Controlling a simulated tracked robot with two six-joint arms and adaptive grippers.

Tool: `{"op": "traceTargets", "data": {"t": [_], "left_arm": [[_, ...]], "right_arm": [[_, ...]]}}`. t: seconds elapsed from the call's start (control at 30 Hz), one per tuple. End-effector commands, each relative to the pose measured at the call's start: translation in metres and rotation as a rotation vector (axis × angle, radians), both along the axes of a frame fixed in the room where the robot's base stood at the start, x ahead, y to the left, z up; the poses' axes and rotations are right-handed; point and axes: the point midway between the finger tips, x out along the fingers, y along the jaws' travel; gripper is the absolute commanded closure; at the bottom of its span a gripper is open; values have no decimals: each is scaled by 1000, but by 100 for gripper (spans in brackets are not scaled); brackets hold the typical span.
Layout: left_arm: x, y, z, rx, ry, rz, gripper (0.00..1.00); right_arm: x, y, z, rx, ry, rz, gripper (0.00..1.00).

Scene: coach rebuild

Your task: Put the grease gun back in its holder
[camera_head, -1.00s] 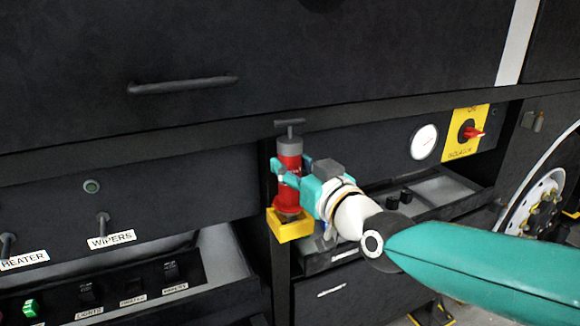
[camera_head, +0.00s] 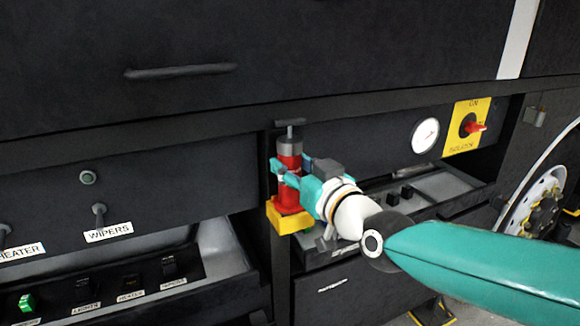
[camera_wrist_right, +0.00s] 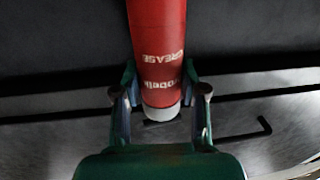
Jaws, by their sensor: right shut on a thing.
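The grease gun (camera_head: 289,163) is upright, with a red body, grey cap and dark T-shaped handle on top. My right gripper (camera_head: 286,177) is shut on its red body from the right. The yellow holder (camera_head: 291,224) is fixed to the dark post under it. The gun's lower end is at the holder's opening and seems partly inside; how deep it sits is hidden. In the right wrist view the red body (camera_wrist_right: 158,45) with upside-down white lettering lies between the two fingers. My left gripper is not in view.
A panel with labelled switches (camera_head: 130,280) lies to the left. A round gauge (camera_head: 425,135) and a yellow isolator plate with a red switch (camera_head: 467,127) are to the right. A dark drawer handle (camera_head: 180,71) is above left. A wheel (camera_head: 540,200) stands far right.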

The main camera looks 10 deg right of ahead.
Motion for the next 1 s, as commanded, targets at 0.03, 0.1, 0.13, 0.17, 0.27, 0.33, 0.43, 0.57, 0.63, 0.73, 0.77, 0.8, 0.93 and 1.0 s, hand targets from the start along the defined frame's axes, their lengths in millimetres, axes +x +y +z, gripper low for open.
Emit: {"op": "traceTargets", "data": {"t": [0.03,0.1,0.13,0.17,0.27,0.33,0.43,0.57,0.63,0.73,0.77,0.8,0.93,1.0], "left_arm": [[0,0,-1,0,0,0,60],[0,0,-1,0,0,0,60],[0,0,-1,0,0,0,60],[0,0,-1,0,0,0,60],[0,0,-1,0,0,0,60],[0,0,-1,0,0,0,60],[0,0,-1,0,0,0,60],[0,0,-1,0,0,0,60],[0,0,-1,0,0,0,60],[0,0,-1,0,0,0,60],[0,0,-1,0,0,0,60],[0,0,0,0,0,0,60],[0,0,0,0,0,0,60],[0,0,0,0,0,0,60]], "right_arm": [[0,-1,1,2,-6,-1,100],[0,0,2,2,-6,-1,100],[0,0,2,2,-6,-1,100],[0,0,2,2,-6,-1,100],[0,0,2,2,-6,-1,100],[0,0,2,1,-5,-1,52],[0,0,1,1,-4,-1,35],[0,0,0,1,-3,0,29],[0,0,0,1,-2,0,29],[0,0,-2,-1,4,1,29],[0,0,-2,-1,4,1,29],[-1,0,-2,-1,3,1,29],[-9,-3,-1,0,0,0,29],[-18,-6,-1,0,0,0,29]]}}
